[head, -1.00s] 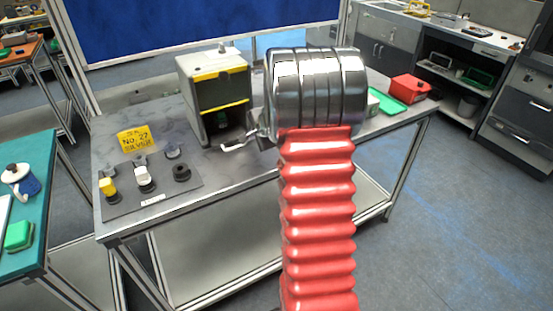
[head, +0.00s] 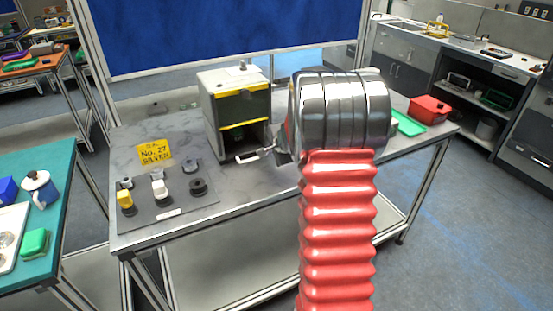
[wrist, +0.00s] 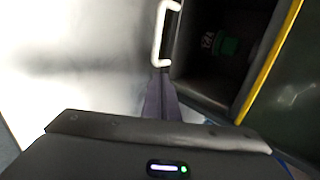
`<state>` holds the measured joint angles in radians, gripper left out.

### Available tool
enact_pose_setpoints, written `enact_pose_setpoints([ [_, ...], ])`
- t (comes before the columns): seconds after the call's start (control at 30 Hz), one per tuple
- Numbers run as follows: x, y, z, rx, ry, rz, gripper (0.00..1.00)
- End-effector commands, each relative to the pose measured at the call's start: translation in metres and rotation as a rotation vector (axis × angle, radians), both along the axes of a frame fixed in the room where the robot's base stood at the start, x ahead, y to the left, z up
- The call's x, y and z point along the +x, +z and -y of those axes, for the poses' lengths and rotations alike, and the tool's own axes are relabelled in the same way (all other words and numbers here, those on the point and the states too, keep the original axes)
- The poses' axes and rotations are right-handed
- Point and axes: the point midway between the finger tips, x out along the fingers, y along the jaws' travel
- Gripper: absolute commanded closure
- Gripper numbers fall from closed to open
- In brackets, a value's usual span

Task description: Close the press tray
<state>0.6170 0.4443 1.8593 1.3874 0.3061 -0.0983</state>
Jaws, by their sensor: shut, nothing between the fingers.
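The press (head: 238,105) is a grey box with yellow-edged dark panels, standing on the grey table. Its light, U-shaped tray handle (head: 252,155) sticks out at the lower front. In the wrist view the handle (wrist: 160,38) sits on the edge of a dark, open-topped tray (wrist: 192,88). A green piece with a white mark (wrist: 226,45) lies inside it. My gripper (wrist: 158,76) is shut and empty, its dark fingertips close below the handle. I cannot tell whether they touch. In the head view my silver wrist hides most of the gripper.
A yellow sign (head: 155,152) and a grey board (head: 165,208) with several small knobs lie left of the press. A red box (head: 429,109) and a green tray (head: 407,123) are at the table's right end. A teal table (head: 85,225) stands at left.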

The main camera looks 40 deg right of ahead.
Motion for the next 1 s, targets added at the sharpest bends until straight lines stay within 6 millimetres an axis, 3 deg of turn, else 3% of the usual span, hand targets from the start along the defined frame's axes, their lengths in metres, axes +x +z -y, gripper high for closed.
enact_pose_setpoints([
  [0.17, -0.019, -0.001, -0.006, 0.0, -0.001, -0.002, 1.0],
  [1.0, -0.09, 0.065, -0.018, -0.002, -0.001, -0.002, 1.0],
])
